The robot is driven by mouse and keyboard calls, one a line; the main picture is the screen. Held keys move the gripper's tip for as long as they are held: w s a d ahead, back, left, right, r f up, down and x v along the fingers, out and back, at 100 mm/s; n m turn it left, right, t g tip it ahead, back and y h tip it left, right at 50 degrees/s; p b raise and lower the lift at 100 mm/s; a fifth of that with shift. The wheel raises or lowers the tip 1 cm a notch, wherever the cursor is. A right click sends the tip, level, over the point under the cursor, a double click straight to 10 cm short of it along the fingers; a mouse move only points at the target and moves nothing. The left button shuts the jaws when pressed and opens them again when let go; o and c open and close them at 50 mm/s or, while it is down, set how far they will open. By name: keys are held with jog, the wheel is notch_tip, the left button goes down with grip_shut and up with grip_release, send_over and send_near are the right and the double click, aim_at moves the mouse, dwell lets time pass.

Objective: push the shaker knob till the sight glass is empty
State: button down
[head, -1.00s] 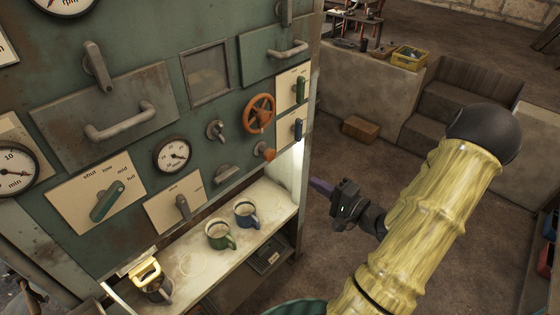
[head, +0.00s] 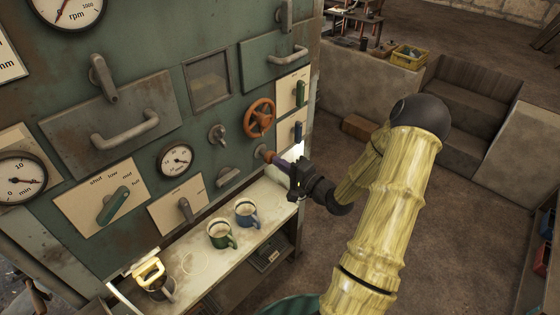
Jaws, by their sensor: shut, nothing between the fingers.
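A small orange knob (head: 262,151), which looks like the shaker knob, sticks out of the green machine front below the orange handwheel. A framed rectangular window (head: 208,80) in the upper panel may be the sight glass. It looks dull grey, and I cannot make out any contents.
The orange handwheel (head: 259,117) is just above the knob. A green mug (head: 220,234) and a blue mug (head: 246,213) stand on the lit shelf (head: 196,264) below. A lever (head: 298,131) on a pale plate is close above my gripper. Open floor lies right.

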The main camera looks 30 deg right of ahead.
jog(key=shift+w+a, duration=0.1)
jog(key=shift+w, duration=0.05)
jog(key=x, duration=0.2)
jog(key=shift+w+a+r, duration=0.1)
jog(key=shift+w, duration=0.2)
jog(key=shift+s+p, duration=0.1)
jog(key=shift+p, duration=0.25)
jog(key=b+v, duration=0.1)
jog(key=v, duration=1.3)
